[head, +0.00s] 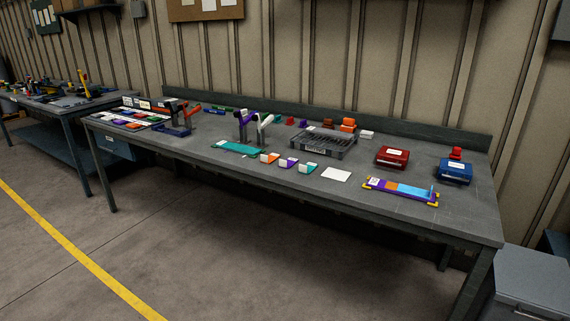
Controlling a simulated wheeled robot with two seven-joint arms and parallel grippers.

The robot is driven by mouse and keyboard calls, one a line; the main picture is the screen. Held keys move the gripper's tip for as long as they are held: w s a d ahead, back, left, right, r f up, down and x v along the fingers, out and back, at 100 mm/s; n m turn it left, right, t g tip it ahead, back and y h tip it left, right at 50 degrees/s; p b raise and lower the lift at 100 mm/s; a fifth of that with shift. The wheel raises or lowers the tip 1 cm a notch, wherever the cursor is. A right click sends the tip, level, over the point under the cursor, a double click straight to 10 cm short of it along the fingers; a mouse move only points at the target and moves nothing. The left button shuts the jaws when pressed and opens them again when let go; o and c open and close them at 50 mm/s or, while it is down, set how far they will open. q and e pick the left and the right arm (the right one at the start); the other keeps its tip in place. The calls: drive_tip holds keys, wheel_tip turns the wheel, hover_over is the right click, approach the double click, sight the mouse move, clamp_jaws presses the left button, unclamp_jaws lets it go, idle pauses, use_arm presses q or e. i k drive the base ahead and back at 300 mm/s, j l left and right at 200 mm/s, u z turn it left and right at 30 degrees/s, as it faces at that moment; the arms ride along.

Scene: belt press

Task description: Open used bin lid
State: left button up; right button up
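Neither of my grippers shows in the head view. No label that I can read marks a used bin. A red box (392,157) with a closed-looking top and a white label sits on the right part of the workbench (330,205). A blue box (455,172) with a white label sits to its right, near the bench's right end. A grey box-like bin (530,290) with a flat, shut-looking top stands on the floor at the lower right, partly cut off by the frame. I cannot tell which of these is the used bin.
A purple and orange strip holder (402,190), a white card (336,174), a dark grey slotted tray (323,143) and a teal plate (234,148) lie on the bench. Purple and white upright tools (246,125) stand behind the plate. The floor in front is clear.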

sight(533, 280)
drive_tip(key=z, duration=1.7)
